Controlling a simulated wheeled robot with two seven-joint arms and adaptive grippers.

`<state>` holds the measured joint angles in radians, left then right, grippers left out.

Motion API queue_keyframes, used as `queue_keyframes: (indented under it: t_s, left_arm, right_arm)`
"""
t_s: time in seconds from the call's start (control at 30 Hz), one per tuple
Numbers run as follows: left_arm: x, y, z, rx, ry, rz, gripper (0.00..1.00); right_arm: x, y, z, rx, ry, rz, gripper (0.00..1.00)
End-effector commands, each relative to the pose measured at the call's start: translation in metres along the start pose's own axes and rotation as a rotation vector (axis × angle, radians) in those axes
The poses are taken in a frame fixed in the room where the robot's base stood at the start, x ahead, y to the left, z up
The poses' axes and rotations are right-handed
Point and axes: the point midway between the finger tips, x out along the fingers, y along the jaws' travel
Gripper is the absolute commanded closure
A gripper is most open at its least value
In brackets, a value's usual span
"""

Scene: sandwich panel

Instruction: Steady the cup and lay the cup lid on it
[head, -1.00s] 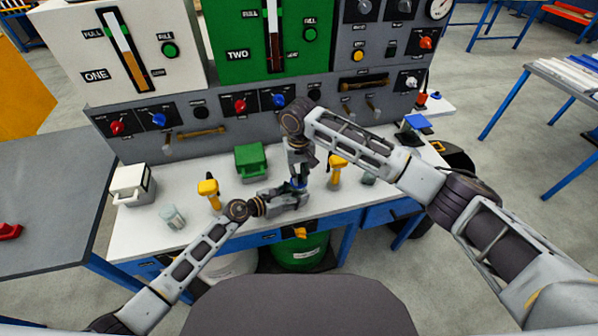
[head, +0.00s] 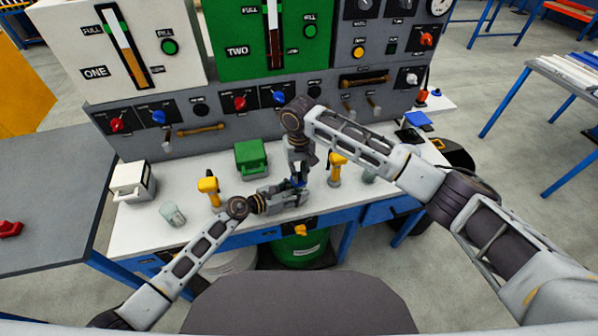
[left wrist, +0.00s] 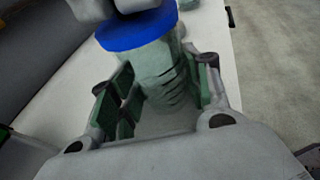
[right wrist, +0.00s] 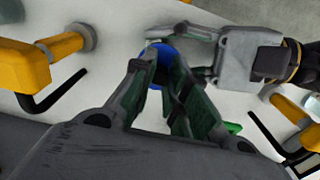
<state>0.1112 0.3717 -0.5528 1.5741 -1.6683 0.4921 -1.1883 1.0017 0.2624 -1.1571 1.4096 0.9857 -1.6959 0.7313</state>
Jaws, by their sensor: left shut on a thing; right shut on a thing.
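The cup (left wrist: 158,72) is translucent and greenish. It stands upright between the fingers of my left gripper (left wrist: 160,88), which is shut on it. The left gripper (head: 302,196) shows low at the bench front in the head view. The round blue cup lid (left wrist: 136,32) is at the top of the cup in the left wrist view; I cannot tell whether it is fully seated. My right gripper (right wrist: 165,85) is shut on the lid (right wrist: 180,72) from above. In the head view the right gripper (head: 298,176) hides most of the cup.
Yellow-handled tools (head: 208,187) (head: 336,163) stand on either side of the grippers. A green box (head: 251,159), a white box (head: 132,181) and another clear cup (head: 173,214) are on the white bench (head: 140,235). The control panel (head: 330,90) rises behind.

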Motion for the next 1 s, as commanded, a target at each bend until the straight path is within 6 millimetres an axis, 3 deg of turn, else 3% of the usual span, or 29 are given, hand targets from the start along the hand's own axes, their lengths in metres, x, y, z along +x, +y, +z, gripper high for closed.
queue_keyframes:
  t_s: [0.87,0.9,1.0]
  left_arm:
    - [0.0,0.0,0.0,0.0,0.0,0.0,0.6]
    - [0.0,0.0,0.0,0.0,0.0,0.0,0.6]
    - [0.0,0.0,0.0,0.0,0.0,0.0,0.6]
  right_arm:
    - [0.0012,-0.0002,0.0002,0.0,0.0,0.0,1.0]
    - [0.0012,-0.0002,0.0002,0.0,0.0,0.0,0.81]
    - [0.0012,-0.0002,0.0002,0.0,0.0,0.0,0.68]
